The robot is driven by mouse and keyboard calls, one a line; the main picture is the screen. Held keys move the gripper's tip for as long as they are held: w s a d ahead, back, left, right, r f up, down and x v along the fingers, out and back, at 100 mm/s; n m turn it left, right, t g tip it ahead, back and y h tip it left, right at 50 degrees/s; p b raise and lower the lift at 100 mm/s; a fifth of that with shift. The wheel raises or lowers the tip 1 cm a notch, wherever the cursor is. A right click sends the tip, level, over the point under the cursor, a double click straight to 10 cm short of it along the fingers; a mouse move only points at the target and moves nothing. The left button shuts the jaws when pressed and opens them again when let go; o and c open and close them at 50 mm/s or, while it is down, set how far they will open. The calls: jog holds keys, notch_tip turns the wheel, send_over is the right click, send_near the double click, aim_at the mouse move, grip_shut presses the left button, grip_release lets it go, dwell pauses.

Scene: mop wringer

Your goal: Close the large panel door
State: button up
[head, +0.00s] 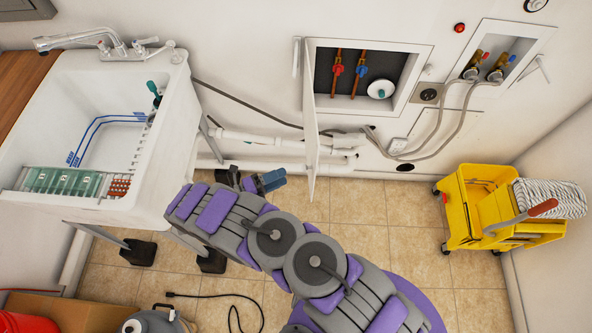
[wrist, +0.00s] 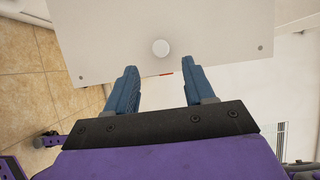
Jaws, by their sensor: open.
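The large panel door (head: 311,125) is a white panel standing open, swung out from the left side of a recessed wall box (head: 367,74). In the head view it is seen nearly edge-on. In the wrist view the door's white face (wrist: 110,40) fills the upper middle, with a round white knob (wrist: 160,48) and small screws near its corners. My gripper (head: 262,183) is left of the door's lower part in the head view. In the wrist view my gripper (wrist: 160,82) has its two blue fingers apart, with nothing between them, pointing toward the door near its lower edge and the knob.
Inside the box are red and blue valves (head: 350,70). A white sink (head: 100,140) stands at the left. White pipes (head: 270,142) run along the wall. A yellow mop bucket (head: 480,208) stands at the right. The tiled floor (head: 385,210) between is clear.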

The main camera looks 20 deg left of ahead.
jog(key=x, duration=0.6)
jog(key=shift+w+d+b, duration=0.25)
jog(key=shift+d+b, duration=0.05)
jog(key=shift+b, duration=0.15)
jog(key=shift+c, duration=0.3)
grip_shut()
jog(key=shift+f, duration=0.1)
